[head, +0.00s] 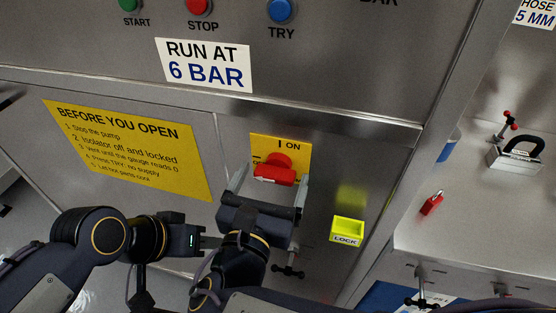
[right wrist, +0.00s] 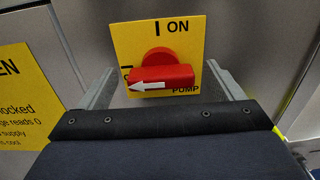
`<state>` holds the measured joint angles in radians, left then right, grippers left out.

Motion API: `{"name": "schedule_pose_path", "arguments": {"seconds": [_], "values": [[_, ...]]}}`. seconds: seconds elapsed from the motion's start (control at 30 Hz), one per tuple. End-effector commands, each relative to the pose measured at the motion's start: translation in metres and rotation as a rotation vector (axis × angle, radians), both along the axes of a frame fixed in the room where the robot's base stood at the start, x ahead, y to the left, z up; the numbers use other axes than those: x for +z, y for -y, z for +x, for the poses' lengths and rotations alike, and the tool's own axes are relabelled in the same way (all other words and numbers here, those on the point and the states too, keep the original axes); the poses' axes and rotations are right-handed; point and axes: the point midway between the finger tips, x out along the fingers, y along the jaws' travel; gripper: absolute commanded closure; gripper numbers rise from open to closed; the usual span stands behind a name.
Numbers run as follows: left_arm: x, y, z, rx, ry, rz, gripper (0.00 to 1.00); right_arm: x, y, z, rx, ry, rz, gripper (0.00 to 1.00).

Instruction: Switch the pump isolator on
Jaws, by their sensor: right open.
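The pump isolator is a red rotary handle (head: 275,173) on a yellow plate (head: 297,150) marked "I ON" at the top. In the right wrist view the handle (right wrist: 165,73) lies level, and its white arrow points left, away from the ON mark. "PUMP" shows at the plate's lower right; the left marking is partly hidden by the handle. My right gripper (head: 271,180) is open, with one finger on each side of the handle. In the right wrist view both fingers stand apart from it. My left gripper (head: 206,243) is lower left, its jaws unclear.
A yellow LOCK box (head: 347,231) is right of the isolator. A yellow instruction sign (head: 130,145) is to the left. START, STOP and TRY buttons (head: 281,10) sit above.

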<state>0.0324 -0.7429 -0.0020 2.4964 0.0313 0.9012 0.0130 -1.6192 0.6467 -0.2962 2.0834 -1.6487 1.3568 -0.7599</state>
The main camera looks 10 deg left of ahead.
Motion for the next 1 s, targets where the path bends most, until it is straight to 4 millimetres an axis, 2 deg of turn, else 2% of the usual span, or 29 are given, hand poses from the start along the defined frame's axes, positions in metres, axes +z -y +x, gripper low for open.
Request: {"name": "schedule_pose_path", "arguments": {"seconds": [0.2, 0.47, 0.8, 1.0], "values": [[0.002, 0.0, 0.0, 0.0, 0.0, 0.0, 0.64, 0.0, 0.001, 0.018, 0.0, -0.001, 0.001, 0.13], [0.001, 0.0, 0.0, 0.0, 0.0, 0.0, 0.64, 0.0, 0.001, 0.019, 0.001, -0.001, 0.001, 0.13], [0.001, 0.0, 0.0, 0.0, 0.0, 0.0, 0.64, 0.0, 0.001, 0.018, 0.0, -0.001, 0.001, 0.57], [-0.001, 0.0, 0.0, 0.0, 0.0, 0.0, 0.64, -0.001, 0.001, 0.018, 0.001, -0.002, 0.013, 0.57]]}}
